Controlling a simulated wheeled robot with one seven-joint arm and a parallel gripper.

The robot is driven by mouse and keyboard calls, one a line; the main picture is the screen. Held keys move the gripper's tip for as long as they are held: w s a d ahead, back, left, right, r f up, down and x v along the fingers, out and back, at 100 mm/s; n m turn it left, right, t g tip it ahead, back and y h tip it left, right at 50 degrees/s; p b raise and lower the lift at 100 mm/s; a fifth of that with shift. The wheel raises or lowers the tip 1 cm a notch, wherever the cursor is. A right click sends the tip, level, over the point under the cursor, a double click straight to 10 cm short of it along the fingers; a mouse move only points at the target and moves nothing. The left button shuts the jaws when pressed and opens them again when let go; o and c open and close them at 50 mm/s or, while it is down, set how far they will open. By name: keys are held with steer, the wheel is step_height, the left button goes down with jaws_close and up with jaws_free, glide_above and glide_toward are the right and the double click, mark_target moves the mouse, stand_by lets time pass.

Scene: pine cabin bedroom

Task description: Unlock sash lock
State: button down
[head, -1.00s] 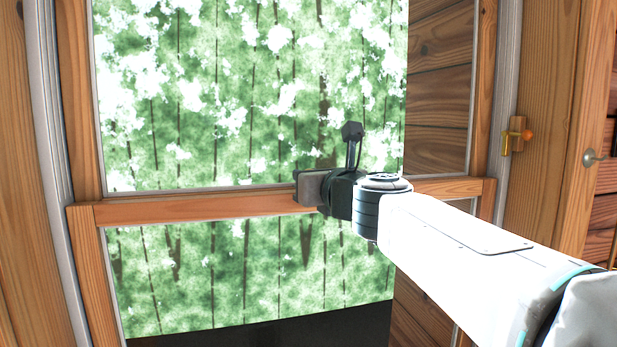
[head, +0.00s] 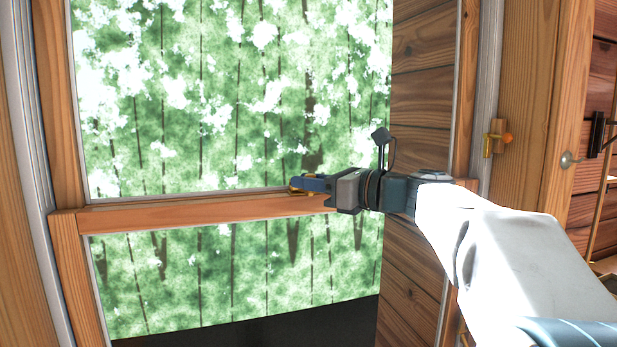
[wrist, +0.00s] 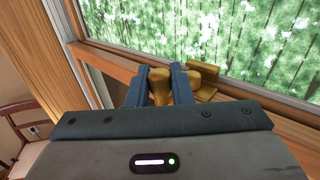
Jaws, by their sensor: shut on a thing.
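The brass sash lock (head: 293,189) sits on the wooden middle rail of the window, mostly hidden by my gripper in the head view. In the wrist view its rounded brass lever (wrist: 160,90) is between my two blue-grey fingers, and more of the brass body (wrist: 203,73) shows to the right, on the rail. My gripper (head: 306,183) reaches in from the right along the rail. It is shut on the lever, and the wrist view shows a finger on each side of it (wrist: 160,70).
The window's middle rail (head: 180,212) runs between the upper and lower panes, with green trees outside. A wooden chair (wrist: 22,120) shows at left in the wrist view.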

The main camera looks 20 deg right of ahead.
steer(key=shift+d+n+g+y, duration=0.2)
steer(key=shift+n+g+y, duration=0.2)
steer(key=shift+y, duration=0.1)
steer(key=c, duration=1.6)
jaws_free()
steer(key=shift+d, duration=0.1)
steer(key=b+v, duration=0.1)
steer(key=v, duration=1.2)
steer(key=shift+s+d+b, duration=0.25)
steer(key=shift+s+b, duration=0.05)
steer(key=shift+b, duration=0.1)
